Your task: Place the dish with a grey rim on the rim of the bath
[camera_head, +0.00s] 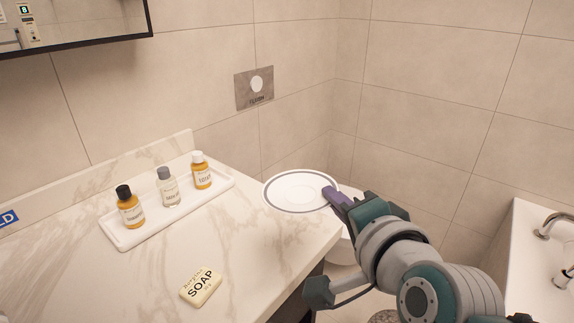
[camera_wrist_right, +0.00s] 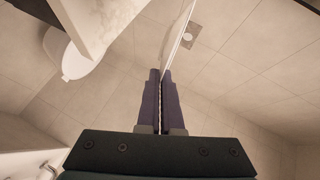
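The dish with a grey rim (camera_head: 295,191) is round and white, and shows near the counter's far right corner in the head view. My right gripper (camera_head: 331,194) is shut on its right edge. In the right wrist view the dish (camera_wrist_right: 182,32) shows nearly edge-on between the fingertips of the right gripper (camera_wrist_right: 160,75), apart from the counter edge. The bath (camera_head: 512,224), white with metal taps, is at the right side of the head view, apart from the dish. My left gripper is not in view.
The marble counter (camera_head: 130,275) holds a white tray (camera_head: 222,190) with three small bottles and a soap bar (camera_head: 201,287). A white toilet (camera_wrist_right: 75,62) is beside the counter. A mirror (camera_head: 90,25) hangs upper left. Tiled walls stand behind; open space lies between counter and bath.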

